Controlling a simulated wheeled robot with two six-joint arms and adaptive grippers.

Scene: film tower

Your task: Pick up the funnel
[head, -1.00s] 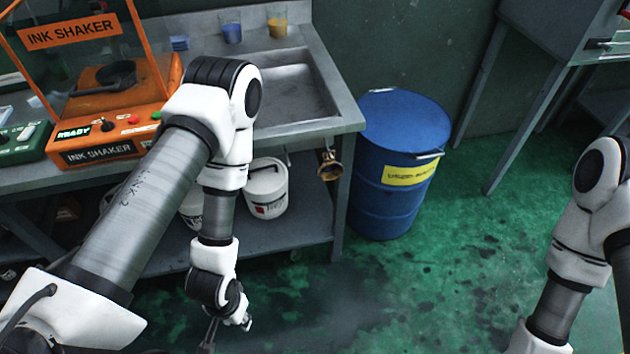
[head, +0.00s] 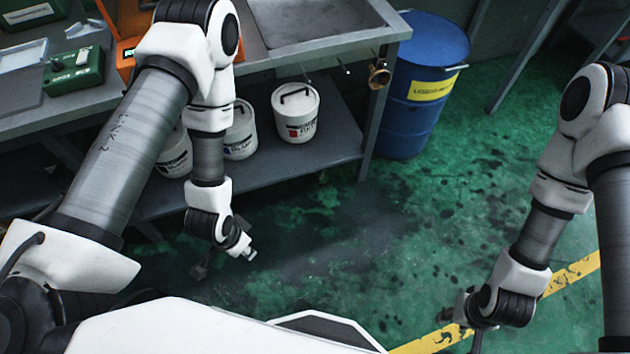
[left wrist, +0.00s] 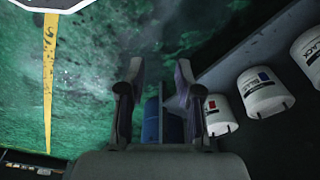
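A brass-coloured funnel (head: 379,74) hangs at the right end of the metal bench, beside its front leg, in the head view. My left gripper (head: 205,262) hangs low over the floor in front of the bench, well to the left of and below the funnel in the picture. In the left wrist view its two fingers (left wrist: 158,70) stand apart with nothing between them. The funnel cannot be made out in that view. My right gripper (head: 455,318) is low at the bottom right, far from the funnel; its fingers are too unclear to judge.
The bench (head: 330,160) has a lower shelf with white buckets (head: 296,112). A blue drum (head: 425,60) stands just right of the funnel. A green box (head: 74,72) is on the benchtop. The green floor (head: 400,220) in front is open, with a yellow line (head: 572,274).

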